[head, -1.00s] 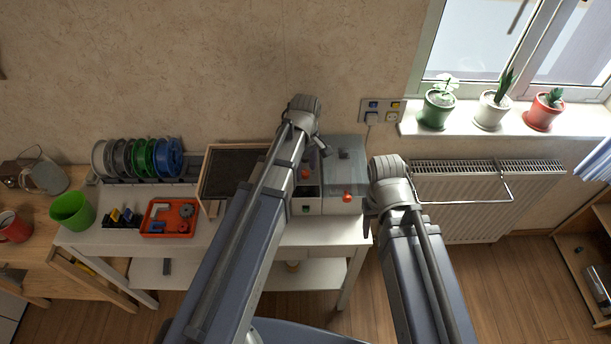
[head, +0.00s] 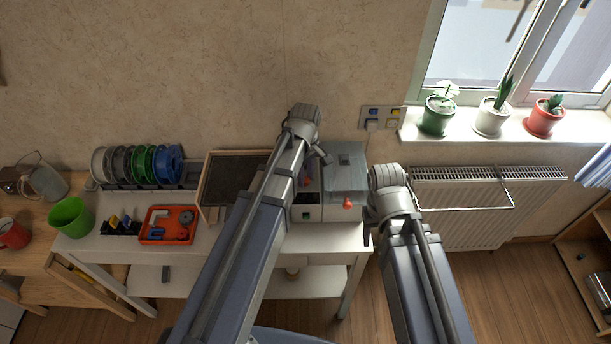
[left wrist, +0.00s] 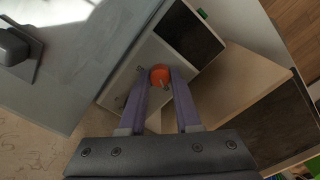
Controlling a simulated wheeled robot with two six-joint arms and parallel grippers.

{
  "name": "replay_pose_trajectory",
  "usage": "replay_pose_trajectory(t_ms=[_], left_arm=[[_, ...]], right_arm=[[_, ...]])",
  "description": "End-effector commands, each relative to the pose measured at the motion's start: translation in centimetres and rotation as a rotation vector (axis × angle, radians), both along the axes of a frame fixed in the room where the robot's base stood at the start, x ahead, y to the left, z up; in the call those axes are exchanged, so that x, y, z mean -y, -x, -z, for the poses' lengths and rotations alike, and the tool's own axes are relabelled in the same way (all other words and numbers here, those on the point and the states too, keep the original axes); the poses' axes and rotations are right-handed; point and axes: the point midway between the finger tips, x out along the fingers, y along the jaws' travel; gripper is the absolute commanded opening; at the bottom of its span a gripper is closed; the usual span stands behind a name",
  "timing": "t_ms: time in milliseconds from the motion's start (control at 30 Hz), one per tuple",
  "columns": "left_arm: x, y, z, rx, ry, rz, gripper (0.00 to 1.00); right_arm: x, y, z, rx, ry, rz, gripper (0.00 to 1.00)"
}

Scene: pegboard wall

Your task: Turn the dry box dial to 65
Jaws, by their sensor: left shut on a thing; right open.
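My left gripper (left wrist: 159,86) is shut on the dial, a finger on each side. The dial's scale and reading cannot be made out. My right gripper (head: 371,218) is open and empty, right of the box.
A red-orange knob (head: 347,203) is at the box's front right. A dark framed panel (head: 230,180), filament spools (head: 140,163) and an orange tray (head: 168,225) stand to the left. A radiator (head: 465,190) is on the right wall.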

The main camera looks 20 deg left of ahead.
Motion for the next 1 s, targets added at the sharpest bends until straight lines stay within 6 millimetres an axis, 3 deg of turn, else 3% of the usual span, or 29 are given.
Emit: replay_pose_trajectory(t_ms=[467, 1000], left_arm=[[0.00, 0.01, 0.01, 0.000, 0.000, 0.067, 0.00], [0.00, 0.01, 0.01, 0.000, 0.000, 0.534, 0.00]], right_arm=[[0.00, 0.00, 0.01, 0.000, 0.000, 0.000, 0.55], [0.00, 0.00, 0.01, 0.000, 0.000, 0.000, 0.55]])
